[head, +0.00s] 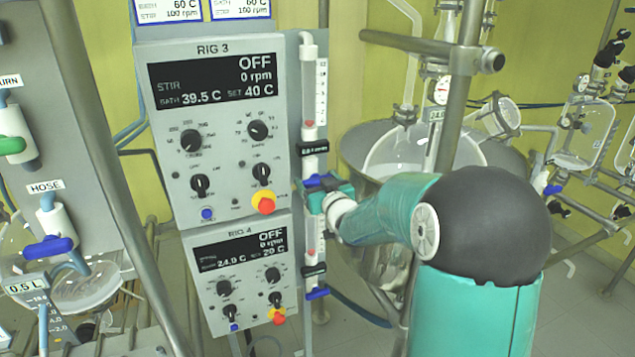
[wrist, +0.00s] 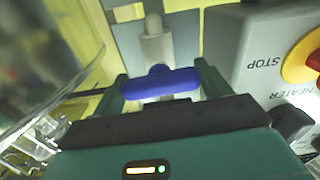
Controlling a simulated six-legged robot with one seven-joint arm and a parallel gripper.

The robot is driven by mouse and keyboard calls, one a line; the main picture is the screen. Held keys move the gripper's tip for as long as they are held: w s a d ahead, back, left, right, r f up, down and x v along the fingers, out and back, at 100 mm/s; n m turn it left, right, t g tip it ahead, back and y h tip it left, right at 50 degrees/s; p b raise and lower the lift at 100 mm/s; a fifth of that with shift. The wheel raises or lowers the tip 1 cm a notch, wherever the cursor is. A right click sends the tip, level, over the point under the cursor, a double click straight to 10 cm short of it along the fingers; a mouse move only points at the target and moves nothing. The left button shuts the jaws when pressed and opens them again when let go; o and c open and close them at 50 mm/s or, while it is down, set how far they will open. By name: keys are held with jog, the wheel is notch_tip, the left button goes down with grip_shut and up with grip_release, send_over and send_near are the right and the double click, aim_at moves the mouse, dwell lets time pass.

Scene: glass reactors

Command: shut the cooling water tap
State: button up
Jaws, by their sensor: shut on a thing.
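A blue tap handle (head: 316,181) sits at the foot of the upper flow tube (head: 321,95), just right of the RIG 3 panel. My gripper (head: 325,194) is at this handle, with my arm reaching in from the right. In the wrist view the blue handle (wrist: 160,84) lies crosswise to its pale grey stem, and my gripper (wrist: 160,74) is shut on it, one finger at each end. No label for this tap is readable. A red float shows low in the upper tube.
The RIG 3 panel (head: 210,130) with its red-yellow stop knob (head: 264,201) is close on the left. A lower blue tap (head: 317,293) is below. A metal post (head: 462,80) and glass vessel (head: 425,150) stand right. A blue HOSE tap (head: 48,248) is far left.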

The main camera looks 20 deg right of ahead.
jog(key=shift+m, duration=0.4)
jog(key=o, duration=1)
jog(key=shift+s, duration=0.1)
jog(key=s, duration=1.3)
jog(key=shift+s, duration=0.3)
